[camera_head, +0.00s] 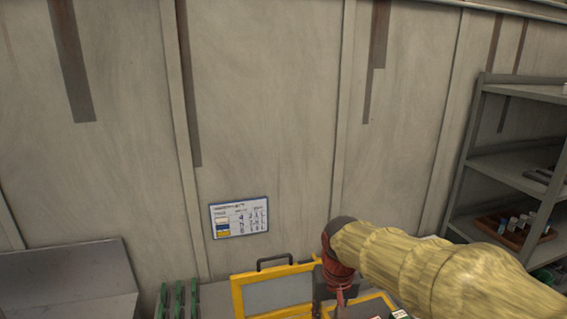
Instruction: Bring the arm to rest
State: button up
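My arm, in a yellowish sleeve, reaches in from the lower right of the head view. My gripper (338,294) hangs at its end, dark with red parts, pointing down near the bottom edge. It is in front of a yellow-framed case (238,298) with a grey panel and a dark handle on top. The fingertips are small and partly cut off or hidden, so I cannot tell whether they are open or shut, or whether they touch anything.
A grey metal box (70,275) stands at the lower left, with green upright pieces (178,300) beside it. A shelf rack (515,160) holds a brown tray (490,226) at the right. A small sign (239,217) hangs on the panelled wall (260,110). The space above the case is clear.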

jog(key=s+d+f+t+b, duration=0.1)
jog(key=s+d+f+b, duration=0.1)
jog(key=s, duration=0.4)
jog(key=s+d+f+t+b, duration=0.1)
jog(key=s+d+f+b, duration=0.2)
jog(key=s+b, duration=0.3)
jog(key=s+d+f+t+b, duration=0.1)
jog(key=s+d+f+b, duration=0.2)
jog(key=s, duration=0.4)
jog(key=shift+s+d+t+b, duration=0.3)
jog(key=shift+s+t+b, duration=0.1)
jog(key=shift+b, duration=0.5)
